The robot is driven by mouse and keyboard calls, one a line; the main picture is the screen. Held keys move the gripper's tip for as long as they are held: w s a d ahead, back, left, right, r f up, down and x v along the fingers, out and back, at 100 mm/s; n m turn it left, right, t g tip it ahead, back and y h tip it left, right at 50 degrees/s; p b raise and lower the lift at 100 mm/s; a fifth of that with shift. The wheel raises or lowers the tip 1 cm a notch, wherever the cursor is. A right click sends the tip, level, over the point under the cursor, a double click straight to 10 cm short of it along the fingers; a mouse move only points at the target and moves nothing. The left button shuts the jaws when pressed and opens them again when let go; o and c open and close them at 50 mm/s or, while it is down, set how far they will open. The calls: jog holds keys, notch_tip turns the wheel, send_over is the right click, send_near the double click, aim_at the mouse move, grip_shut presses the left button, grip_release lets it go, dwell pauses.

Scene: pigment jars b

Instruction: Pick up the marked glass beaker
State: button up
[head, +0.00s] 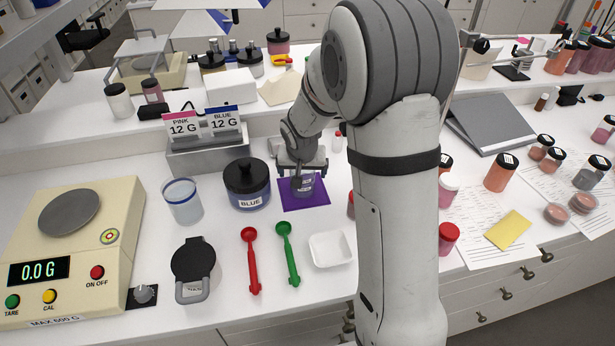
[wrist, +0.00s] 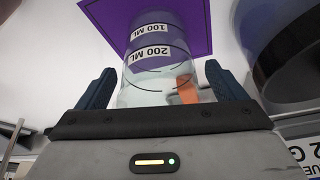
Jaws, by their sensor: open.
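In the wrist view my gripper (wrist: 158,85) is open, with one dark blue finger on each side of the beaker. A gap shows beside the fingers; contact cannot be told. A small orange patch shows at the beaker's near right side.
A BLUE jar (head: 247,186) with a black lid stands close left of the mat. Left of it is a clear glass cup (head: 182,202). Red (head: 250,260) and green (head: 287,255) scoops and a white dish (head: 331,250) lie in front. A scale (head: 75,245) stands far left.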

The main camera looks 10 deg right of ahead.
jog(key=shift+w+d+f, duration=0.1)
jog(key=shift+w+f, duration=0.15)
jog(key=shift+f, duration=0.4)
jog(key=shift+c, duration=0.2)
jog(key=c, duration=1.1)
